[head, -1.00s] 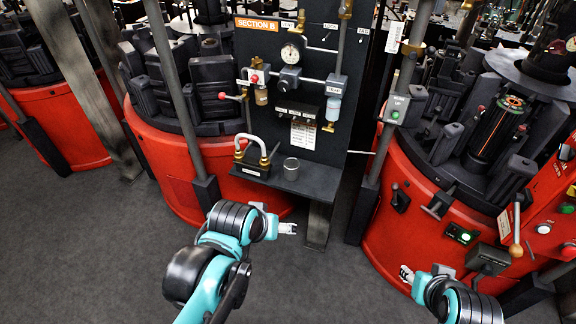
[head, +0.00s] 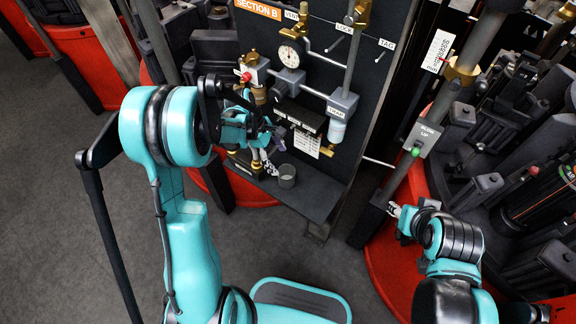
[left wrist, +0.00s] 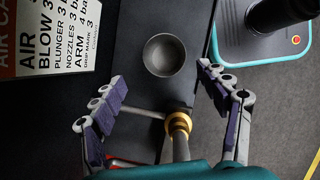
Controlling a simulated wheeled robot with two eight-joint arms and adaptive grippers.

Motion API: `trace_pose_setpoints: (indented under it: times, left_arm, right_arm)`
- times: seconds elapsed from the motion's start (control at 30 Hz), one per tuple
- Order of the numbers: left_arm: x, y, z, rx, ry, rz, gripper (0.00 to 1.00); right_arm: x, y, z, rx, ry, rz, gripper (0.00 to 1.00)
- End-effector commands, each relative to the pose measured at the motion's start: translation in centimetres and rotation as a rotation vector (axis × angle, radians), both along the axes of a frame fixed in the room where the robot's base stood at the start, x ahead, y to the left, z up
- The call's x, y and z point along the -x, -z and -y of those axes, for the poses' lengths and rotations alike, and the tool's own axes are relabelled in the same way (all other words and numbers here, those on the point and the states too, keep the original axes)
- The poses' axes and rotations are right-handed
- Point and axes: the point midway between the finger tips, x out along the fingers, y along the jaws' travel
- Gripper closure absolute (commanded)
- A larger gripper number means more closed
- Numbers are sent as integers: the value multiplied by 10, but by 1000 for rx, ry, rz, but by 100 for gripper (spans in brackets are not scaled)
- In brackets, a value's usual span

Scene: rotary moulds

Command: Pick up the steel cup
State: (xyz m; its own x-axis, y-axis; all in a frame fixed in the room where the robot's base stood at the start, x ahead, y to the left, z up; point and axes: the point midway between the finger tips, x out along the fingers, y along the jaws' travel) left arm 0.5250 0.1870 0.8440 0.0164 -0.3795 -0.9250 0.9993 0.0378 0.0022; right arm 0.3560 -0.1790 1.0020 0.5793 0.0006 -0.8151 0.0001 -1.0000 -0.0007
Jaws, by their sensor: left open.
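The steel cup (head: 287,176) is a small grey open-topped cup standing upright on the dark shelf (head: 318,196) below the Section B panel. In the left wrist view the cup (left wrist: 164,55) shows from above and looks empty. My left gripper (head: 275,150) is open beside the cup in the head view, its fingers not closed on it. In the left wrist view its two padded fingers (left wrist: 161,75) are spread wide, with the cup beyond and between their tips. My right gripper (head: 396,210) is far to the right, by a grey post, too small to judge.
The panel (head: 345,150) with gauge (head: 289,56), pipes and a hanging label (head: 307,143) rises behind the shelf. A brass fitting on a pipe (left wrist: 178,122) lies between my left fingers in the wrist view. Red machines stand on both sides. Grey floor is open in front.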

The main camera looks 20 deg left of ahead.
Motion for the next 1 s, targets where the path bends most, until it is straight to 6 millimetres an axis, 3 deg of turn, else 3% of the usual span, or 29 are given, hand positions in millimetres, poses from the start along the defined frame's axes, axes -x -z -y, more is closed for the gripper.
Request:
trace_pose_setpoints:
  times: [0.37,0.6,0.87,1.0]
  left_arm:
    - [2,36,16,3,-6,-7,25]
    - [5,68,32,2,-5,-5,25]
    - [5,71,34,2,-8,-5,25]
    - [5,71,34,2,-7,-5,59]
  right_arm:
    - [0,17,0,0,0,0,60]
    - [0,37,0,0,0,0,60]
    - [0,36,0,0,0,0,60]
    - [0,36,0,0,0,0,60]
